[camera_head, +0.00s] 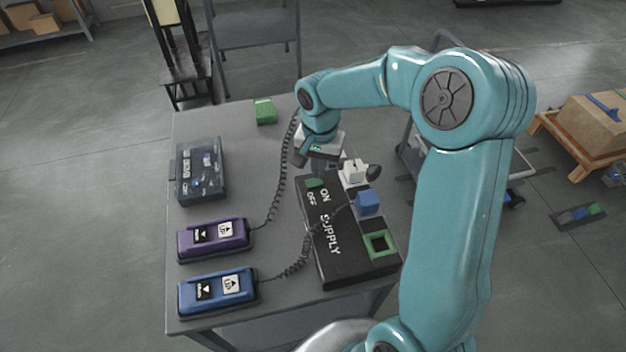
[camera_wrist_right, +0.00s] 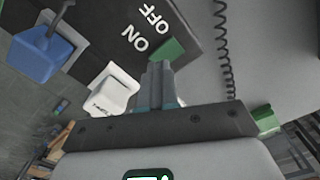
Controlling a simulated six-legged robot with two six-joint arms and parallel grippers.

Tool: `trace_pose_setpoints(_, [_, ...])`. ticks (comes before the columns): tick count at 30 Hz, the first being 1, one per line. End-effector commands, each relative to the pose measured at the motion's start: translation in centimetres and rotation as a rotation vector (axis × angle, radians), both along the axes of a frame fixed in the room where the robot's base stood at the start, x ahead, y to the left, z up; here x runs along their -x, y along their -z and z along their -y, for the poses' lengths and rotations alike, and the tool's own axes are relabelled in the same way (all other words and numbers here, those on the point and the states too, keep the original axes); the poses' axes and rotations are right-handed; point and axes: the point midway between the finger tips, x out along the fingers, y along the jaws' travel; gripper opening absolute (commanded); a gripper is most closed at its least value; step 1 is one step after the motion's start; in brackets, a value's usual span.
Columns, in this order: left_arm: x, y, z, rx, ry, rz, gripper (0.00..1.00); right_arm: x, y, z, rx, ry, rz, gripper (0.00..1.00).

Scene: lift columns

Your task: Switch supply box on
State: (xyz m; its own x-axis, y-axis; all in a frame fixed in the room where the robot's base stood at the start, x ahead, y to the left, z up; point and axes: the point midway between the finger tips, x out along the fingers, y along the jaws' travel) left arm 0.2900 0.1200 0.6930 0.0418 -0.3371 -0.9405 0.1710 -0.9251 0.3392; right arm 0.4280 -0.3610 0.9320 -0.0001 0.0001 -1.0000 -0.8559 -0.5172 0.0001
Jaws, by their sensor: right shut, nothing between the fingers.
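The black supply box (camera_head: 337,262) lies on the grey table, with "ON", "OFF" and "SUPPLY" in white letters. A green switch piece (camera_head: 314,183) sits at its far end beside the lettering; it also shows in the right wrist view (camera_wrist_right: 172,50). My right gripper (camera_head: 320,166) is over that far end, shut and empty. In the right wrist view its fingertips (camera_wrist_right: 155,68) are close beside the green piece; I cannot tell if they touch. A white plug (camera_head: 354,171) and a blue plug (camera_head: 367,203) are on the box's right side. My left gripper is not in view.
A purple pendant (camera_head: 213,238) and a blue pendant (camera_head: 217,291) with coiled cables lie at the table's left. A dark case (camera_head: 200,171) and a green block (camera_head: 265,111) are farther back. A green-framed socket (camera_head: 380,244) is at the box's near end.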

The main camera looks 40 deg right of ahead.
Motion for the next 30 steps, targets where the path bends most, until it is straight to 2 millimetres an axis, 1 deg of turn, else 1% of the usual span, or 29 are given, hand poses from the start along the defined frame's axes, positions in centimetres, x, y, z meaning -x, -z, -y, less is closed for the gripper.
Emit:
trace_pose_setpoints(16, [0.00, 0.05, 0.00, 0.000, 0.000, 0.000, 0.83, 0.00, 0.06, 0.00, 0.000, 0.000, 0.000, 0.00])
trace_pose_setpoints(30, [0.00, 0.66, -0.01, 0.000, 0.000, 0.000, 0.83, 0.01, 0.78, -0.01, 0.000, 0.000, 0.000, 0.00])
